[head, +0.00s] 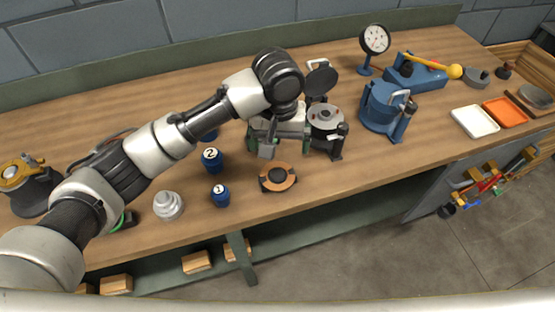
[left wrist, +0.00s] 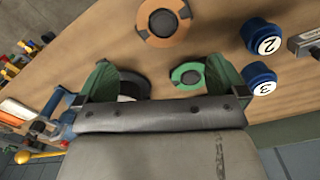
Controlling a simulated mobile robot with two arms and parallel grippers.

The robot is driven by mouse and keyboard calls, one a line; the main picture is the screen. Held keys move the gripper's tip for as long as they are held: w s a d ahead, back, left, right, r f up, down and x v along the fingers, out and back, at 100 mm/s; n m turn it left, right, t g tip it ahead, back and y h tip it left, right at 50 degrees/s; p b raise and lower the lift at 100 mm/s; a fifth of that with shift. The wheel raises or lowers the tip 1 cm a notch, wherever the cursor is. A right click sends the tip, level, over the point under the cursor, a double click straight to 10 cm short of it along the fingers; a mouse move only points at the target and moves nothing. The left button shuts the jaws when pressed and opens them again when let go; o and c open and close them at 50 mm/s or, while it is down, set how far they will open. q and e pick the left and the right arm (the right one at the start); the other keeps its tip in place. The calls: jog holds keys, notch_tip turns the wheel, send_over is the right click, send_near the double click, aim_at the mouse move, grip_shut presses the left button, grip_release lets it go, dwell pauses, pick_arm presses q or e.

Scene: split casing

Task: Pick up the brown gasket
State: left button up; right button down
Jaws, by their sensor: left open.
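The brown gasket (head: 287,184) is a flat orange-brown ring around a dark centre piece, near the front edge of the bench in the head view. It also shows at the top of the left wrist view (left wrist: 147,34). My left gripper (head: 278,145) is open, pointing down behind the gasket, apart from it. In the left wrist view, its green fingers (left wrist: 162,76) are spread wide, with a green ring (left wrist: 177,74) showing between them. I cannot tell how high the fingertips are above the bench. My right gripper is in neither view.
Blue numbered canisters (head: 221,196) and a stepped silver part (head: 168,206) stand left of the gasket. A dark round housing with an open lid (head: 326,118) and a blue casing (head: 382,108) stand to the right. The bench front is clear right of the gasket.

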pick_arm(q)
send_over(278, 174)
notch_tip(278, 174, down, 4)
jog(key=shift+f, duration=0.1)
notch_tip(278, 174, down, 5)
jog(key=shift+a+r+p, duration=0.1)
jog(key=shift+p, duration=0.55)
jog(key=shift+f, duration=0.5)
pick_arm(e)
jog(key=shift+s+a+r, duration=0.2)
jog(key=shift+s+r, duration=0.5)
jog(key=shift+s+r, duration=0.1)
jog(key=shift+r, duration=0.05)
pick_arm(q)
jog(key=c, duration=0.9)
jog(key=shift+o, duration=0.2)
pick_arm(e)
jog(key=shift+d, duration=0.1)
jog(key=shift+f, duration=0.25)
